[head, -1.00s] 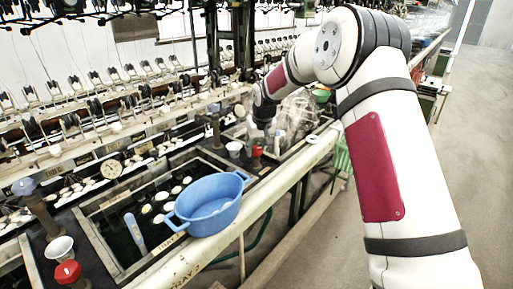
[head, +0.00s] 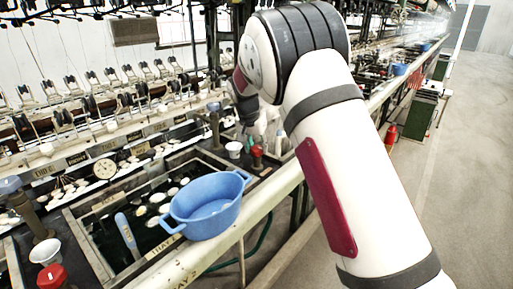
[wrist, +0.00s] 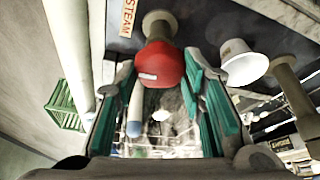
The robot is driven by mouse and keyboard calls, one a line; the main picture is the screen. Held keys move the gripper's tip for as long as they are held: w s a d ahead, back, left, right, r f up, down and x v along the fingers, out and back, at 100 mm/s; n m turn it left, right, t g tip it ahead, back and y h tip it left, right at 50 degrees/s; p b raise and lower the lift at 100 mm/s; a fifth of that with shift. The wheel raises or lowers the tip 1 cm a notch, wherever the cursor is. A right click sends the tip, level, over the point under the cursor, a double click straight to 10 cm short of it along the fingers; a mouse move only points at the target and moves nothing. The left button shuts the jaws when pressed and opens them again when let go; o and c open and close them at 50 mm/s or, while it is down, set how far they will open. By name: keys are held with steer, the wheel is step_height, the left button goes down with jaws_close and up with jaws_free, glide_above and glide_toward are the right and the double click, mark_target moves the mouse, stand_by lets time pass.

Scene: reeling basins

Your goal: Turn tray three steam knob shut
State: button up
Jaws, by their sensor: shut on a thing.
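In the wrist view a red knob (wrist: 160,65) with a small white label sits on a post stub, beside an orange-lettered STEAM plate (wrist: 128,16). My gripper (wrist: 159,72) has its green-padded fingers on both sides of the knob and is shut on it. In the head view my arm covers most of the gripper. A red knob (head: 257,151) stands just below my wrist there; I cannot tell whether it is the held one. Another red knob (head: 51,276) is at the near left. The held knob's turn angle cannot be read.
A white cup (wrist: 243,62) stands close right of the held knob, with a post (wrist: 293,90) beyond. A pale rail (wrist: 70,45) runs at left. In the head view a blue tub (head: 207,207) sits on the basin edge. Open floor (head: 465,190) lies right.

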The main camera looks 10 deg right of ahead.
steer(key=shift+m, duration=0.4)
steer(key=o, duration=1.1)
steer(key=shift+o, duration=0.2)
steer(key=v, duration=1.2)
steer(key=shift+w, duration=0.2)
steer(key=shift+a, duration=0.1)
